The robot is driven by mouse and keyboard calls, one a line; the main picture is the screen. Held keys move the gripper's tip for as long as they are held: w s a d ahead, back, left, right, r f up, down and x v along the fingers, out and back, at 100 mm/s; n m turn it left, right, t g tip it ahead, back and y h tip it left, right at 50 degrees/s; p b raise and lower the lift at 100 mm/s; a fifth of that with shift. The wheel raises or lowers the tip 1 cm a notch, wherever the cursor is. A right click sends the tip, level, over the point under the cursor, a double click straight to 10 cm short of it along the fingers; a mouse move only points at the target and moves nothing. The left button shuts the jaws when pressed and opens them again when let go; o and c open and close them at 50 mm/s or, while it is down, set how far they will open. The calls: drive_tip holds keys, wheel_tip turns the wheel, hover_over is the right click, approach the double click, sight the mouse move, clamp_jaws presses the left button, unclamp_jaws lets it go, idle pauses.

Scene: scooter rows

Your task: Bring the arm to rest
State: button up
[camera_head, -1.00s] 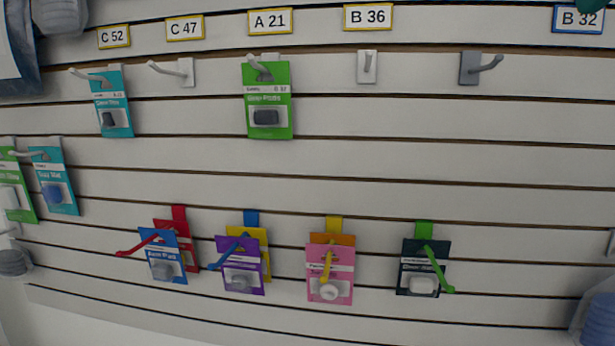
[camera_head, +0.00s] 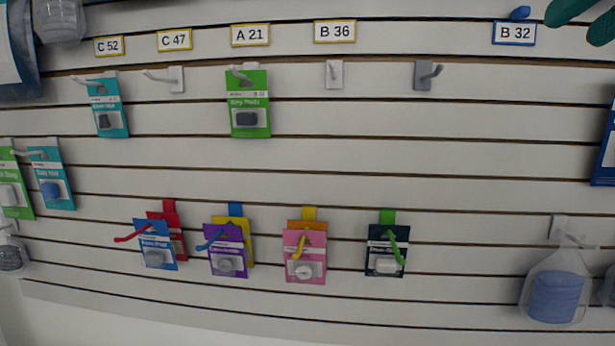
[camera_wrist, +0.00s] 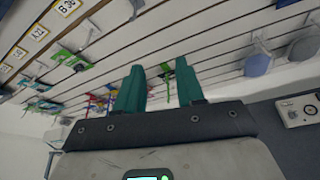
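My gripper (camera_head: 584,20) shows at the top right corner of the head view as two teal fingertips set apart. In the wrist view my gripper (camera_wrist: 159,76) has its two teal fingers spread, with nothing held between them. The fingers point towards the slatted wall, apart from it as far as I can tell. The rest of my arm is outside the head view.
The slatted wall (camera_head: 330,165) carries hanging packs, including a green pack (camera_head: 248,118) and a pink pack (camera_head: 305,262). Two upper hooks near B 36 (camera_head: 334,73) and right of it (camera_head: 424,73) are empty. A bagged blue item (camera_head: 557,295) hangs lower right.

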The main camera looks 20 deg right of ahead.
drive_tip(key=w+d+f+m+y, duration=0.2)
drive_tip(key=w+f+m+y, duration=0.1)
drive_tip(key=w+f+m, duration=0.3)
drive_tip(key=w+d+f+m+y, duration=0.2)
drive_tip(key=w+d+f+m, duration=0.15)
drive_tip(key=f, duration=0.55)
drive_tip(key=w+a+f+m+g+y, duration=0.1)
drive_tip(key=w+a+f+m, duration=0.3)
drive_tip(key=f, duration=0.9)
drive_tip(key=a+f+m+g+y, duration=0.15)
drive_tip(key=f+m, duration=0.45)
drive_tip(key=f, duration=0.7)
drive_tip(key=s+a+f+m+g, duration=0.2)
drive_tip(key=s+f, duration=0.1)
drive_tip(key=f, duration=0.5)
drive_tip(key=s+a+f+m+g+h, duration=0.1)
drive_tip(key=s+a+f+m, duration=0.1)
drive_tip(key=s+f, duration=0.35)
drive_tip(key=s+a+f+m+g, duration=0.2)
drive_tip(key=a+f, duration=0.1)
drive_tip(key=f, duration=0.6)
drive_tip(key=s+f+m+g+h, duration=0.1)
drive_tip(key=s+f+m+g, duration=0.1)
drive_tip(key=s+f, duration=0.4)
drive_tip(key=s+f+m+g+h, duration=0.1)
drive_tip(key=s+f+m+g, duration=0.1)
drive_tip(key=s+f, duration=0.4)
drive_tip(key=s+g, duration=0.1)
drive_tip(key=s, duration=0.4)
drive_tip(key=shift+s, duration=0.4)
